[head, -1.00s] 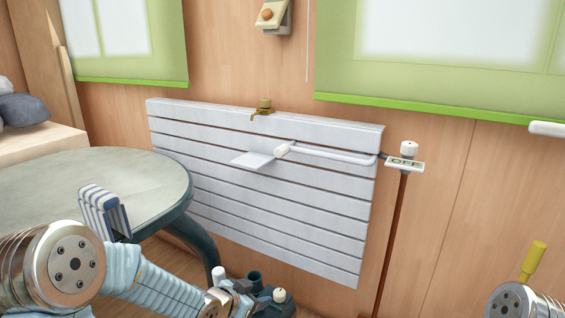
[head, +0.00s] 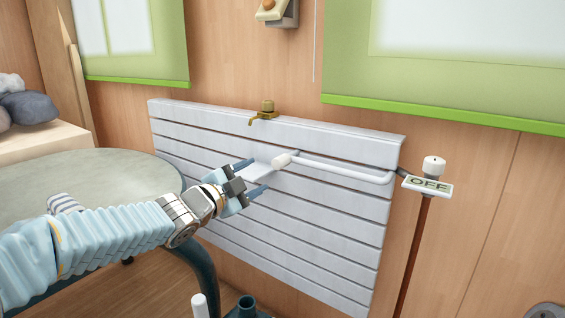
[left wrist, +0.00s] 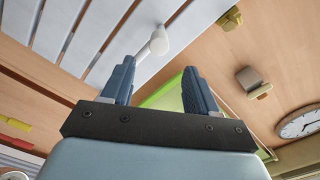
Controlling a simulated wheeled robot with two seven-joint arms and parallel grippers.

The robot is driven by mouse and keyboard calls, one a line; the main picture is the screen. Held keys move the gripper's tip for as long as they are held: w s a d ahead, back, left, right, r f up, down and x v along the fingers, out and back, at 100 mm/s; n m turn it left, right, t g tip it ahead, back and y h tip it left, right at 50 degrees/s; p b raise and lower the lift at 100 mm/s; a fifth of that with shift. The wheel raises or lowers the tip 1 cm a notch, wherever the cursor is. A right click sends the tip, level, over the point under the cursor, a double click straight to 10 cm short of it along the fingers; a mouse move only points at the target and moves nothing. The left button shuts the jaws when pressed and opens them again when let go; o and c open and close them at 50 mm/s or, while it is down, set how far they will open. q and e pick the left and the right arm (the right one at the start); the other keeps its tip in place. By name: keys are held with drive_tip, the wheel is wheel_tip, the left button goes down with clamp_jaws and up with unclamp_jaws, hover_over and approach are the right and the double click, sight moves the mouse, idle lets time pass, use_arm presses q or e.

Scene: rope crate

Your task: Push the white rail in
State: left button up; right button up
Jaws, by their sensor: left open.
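The white rail (head: 335,168) is a thin bar standing out from the white slatted panel (head: 340,240) on the wall, with a thick rounded knob at its left end. In the left wrist view the knob end of the rail (left wrist: 160,42) shows beyond the fingers. My left gripper (head: 254,176) is open and empty, just left of the knob and apart from it. A small pale flap (head: 265,170) on the panel is partly hidden by the gripper. My left gripper also shows in the left wrist view (left wrist: 158,75). My right gripper is out of view.
A brass tap (head: 263,112) stands at the panel's top edge. A round table (head: 110,170) lies beneath my left arm.

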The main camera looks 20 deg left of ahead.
sight(276, 165)
use_arm(q)
drive_tip(key=p+x, duration=0.1)
drive_tip(key=x, duration=1)
drive_tip(key=shift+f, duration=0.15)
drive_tip(key=shift+w, duration=0.1)
clamp_jaws()
